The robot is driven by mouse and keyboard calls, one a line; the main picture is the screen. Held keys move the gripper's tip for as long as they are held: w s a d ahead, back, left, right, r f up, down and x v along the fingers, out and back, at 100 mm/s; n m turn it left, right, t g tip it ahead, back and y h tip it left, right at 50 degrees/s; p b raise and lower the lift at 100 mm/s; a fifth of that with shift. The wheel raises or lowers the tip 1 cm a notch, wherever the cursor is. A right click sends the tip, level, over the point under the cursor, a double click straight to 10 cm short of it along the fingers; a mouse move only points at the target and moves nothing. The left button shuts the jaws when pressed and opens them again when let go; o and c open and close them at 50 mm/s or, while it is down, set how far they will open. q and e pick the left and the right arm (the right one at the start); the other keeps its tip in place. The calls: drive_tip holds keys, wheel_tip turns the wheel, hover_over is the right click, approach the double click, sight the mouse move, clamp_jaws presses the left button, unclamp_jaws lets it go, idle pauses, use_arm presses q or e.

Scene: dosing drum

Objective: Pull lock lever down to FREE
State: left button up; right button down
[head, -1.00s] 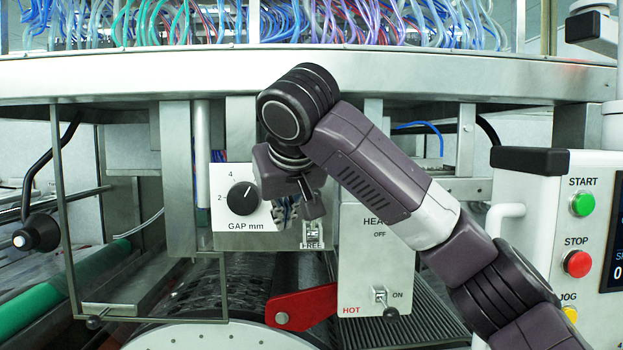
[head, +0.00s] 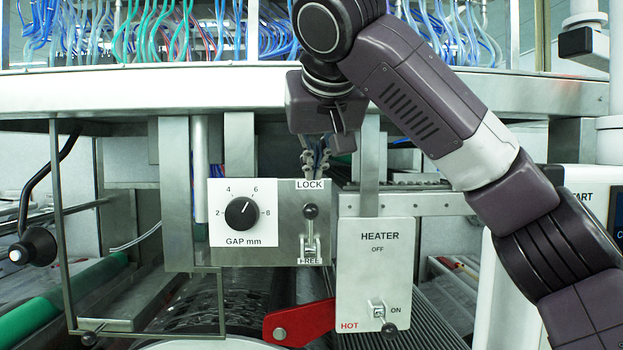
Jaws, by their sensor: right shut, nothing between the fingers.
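The lock lever (head: 310,213) is a short stem with a dark ball on a grey panel, right of the gap dial. It points up from its base, with the ball below the LOCK label (head: 310,184) and the FREE label (head: 310,261) under the base. My right gripper (head: 318,165) is shut and empty. In the picture it is just above the LOCK label, apart from the lever. My arm's wrist hides part of the gripper. My left gripper is not in view.
The gap dial (head: 242,212) is left of the lever. The heater panel (head: 374,270) stands to its right, with its switch (head: 379,312) down at ON. A red arm (head: 300,323) is below. A metal beam (head: 130,85) with hoses above crosses the top.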

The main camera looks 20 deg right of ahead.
drive_tip(key=p, duration=0.4)
hover_over(311, 231)
drive_tip(key=f, duration=0.4)
drive_tip(key=shift+s+a+f, duration=0.1)
drive_tip(key=shift+s+f, duration=0.1)
drive_tip(key=shift+f, duration=0.2)
drive_tip(key=shift+w+f, duration=0.25)
drive_tip(key=shift+f, duration=0.05)
drive_tip(key=shift+f, duration=0.15)
